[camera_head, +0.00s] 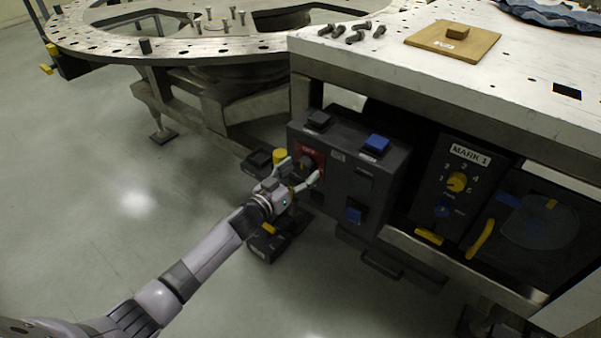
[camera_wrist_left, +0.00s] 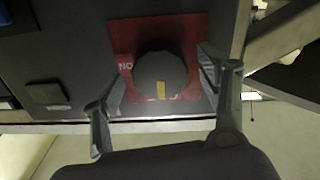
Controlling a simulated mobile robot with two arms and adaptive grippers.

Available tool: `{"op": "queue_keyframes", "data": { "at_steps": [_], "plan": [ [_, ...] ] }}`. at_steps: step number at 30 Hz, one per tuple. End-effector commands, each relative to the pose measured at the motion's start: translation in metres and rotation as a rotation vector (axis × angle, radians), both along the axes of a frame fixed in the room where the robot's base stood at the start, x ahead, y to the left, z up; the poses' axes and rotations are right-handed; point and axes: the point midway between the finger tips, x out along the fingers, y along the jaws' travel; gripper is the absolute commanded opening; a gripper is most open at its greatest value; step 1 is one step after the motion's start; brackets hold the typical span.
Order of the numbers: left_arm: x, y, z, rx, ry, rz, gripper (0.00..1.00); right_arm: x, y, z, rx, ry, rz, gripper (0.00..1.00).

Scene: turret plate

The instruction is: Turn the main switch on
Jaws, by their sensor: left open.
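The main switch (camera_head: 305,163) is a dark round knob on a red plate, on the front of the dark grey control box (camera_head: 338,185) under the bench. In the left wrist view the knob (camera_wrist_left: 160,76) has a yellow mark pointing down in the picture, and lettering on the red plate (camera_wrist_left: 188,30) to its left. My left gripper (camera_head: 302,172) is open at the box front; in the wrist view its fingers (camera_wrist_left: 162,95) stand either side of the knob, with gaps visible. Whether they touch it is unclear. My right gripper is not in view.
The box also carries blue buttons (camera_head: 376,144) and dark buttons. A MARK 1 panel (camera_head: 457,183) with a yellow dial is to the right. The white bench top (camera_head: 400,70) overhangs above. A round metal turret plate (camera_head: 120,40) stands at the back left. Open floor (camera_head: 90,190) is at left.

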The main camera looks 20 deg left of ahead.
Motion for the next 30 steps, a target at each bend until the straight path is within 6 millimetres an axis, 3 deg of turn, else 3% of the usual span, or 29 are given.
{"op": "queue_keyframes", "data": {
  "at_steps": [12, 30],
  "plan": [
    [0.0058, -0.0023, 0.0, 0.001, 0.001, 0.0, 0.66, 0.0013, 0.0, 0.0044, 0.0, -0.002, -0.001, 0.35],
    [0.0056, -0.0023, 0.0, 0.0, 0.0, -0.001, 0.26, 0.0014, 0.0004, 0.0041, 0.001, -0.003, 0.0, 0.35]
  ]
}}
